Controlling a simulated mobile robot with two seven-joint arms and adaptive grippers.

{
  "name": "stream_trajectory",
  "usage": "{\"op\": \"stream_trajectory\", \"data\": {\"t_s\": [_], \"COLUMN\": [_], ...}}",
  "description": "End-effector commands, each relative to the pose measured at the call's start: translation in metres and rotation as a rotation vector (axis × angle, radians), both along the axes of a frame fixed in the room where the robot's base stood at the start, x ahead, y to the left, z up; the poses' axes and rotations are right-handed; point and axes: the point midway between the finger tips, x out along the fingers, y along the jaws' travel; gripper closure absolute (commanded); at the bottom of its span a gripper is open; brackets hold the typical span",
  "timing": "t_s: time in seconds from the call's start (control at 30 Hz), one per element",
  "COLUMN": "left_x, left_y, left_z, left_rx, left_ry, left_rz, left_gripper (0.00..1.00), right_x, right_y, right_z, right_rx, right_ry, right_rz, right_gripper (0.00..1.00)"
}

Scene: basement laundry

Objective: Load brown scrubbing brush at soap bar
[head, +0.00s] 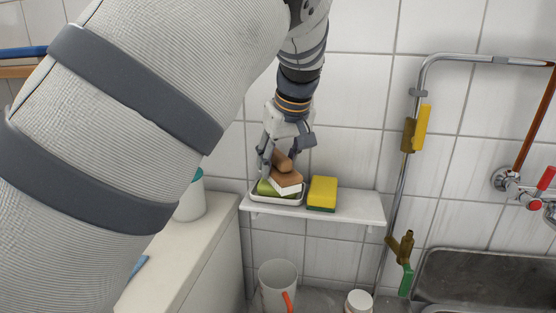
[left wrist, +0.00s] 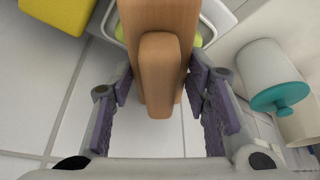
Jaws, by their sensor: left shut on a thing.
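The brown scrubbing brush (head: 286,179) has a wooden body, a knob-like grip on top and white bristles underneath. My left gripper (head: 283,157) comes down from above and is shut on the brush's grip. In the left wrist view, the brush (left wrist: 158,30) lies between the two finger pads. The green soap bar (head: 264,188) sits in a white dish (head: 279,201) on the wall shelf. The brush is over the dish and hides part of the soap. I cannot tell whether the bristles touch the soap. My right gripper is not in view.
A yellow and green sponge (head: 323,192) stands on the shelf (head: 350,207) right beside the dish. A white container with a teal lid (head: 190,201) stands left on a ledge. A pipe with valves, a metal sink (head: 480,275) and a white cup (head: 277,287) are lower and right.

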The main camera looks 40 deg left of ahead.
Motion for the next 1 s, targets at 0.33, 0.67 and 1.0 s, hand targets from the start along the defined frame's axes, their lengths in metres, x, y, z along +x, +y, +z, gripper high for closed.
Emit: {"op": "stream_trajectory", "data": {"t_s": [0.33,0.67,1.0], "left_x": [0.000,0.000,0.000], "left_y": [0.000,0.000,0.000], "left_z": [-0.001,0.035,0.067], "left_rx": [-0.003,0.000,-0.001], "left_ry": [0.006,0.000,0.000], "left_rz": [0.001,-0.001,0.000], "left_gripper": [0.79,0.79,0.79], "right_x": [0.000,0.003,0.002], "right_y": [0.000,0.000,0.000], "right_z": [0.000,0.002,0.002], "right_rx": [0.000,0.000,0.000], "right_ry": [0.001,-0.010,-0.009], "right_rz": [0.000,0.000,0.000], "right_gripper": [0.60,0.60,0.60]}}
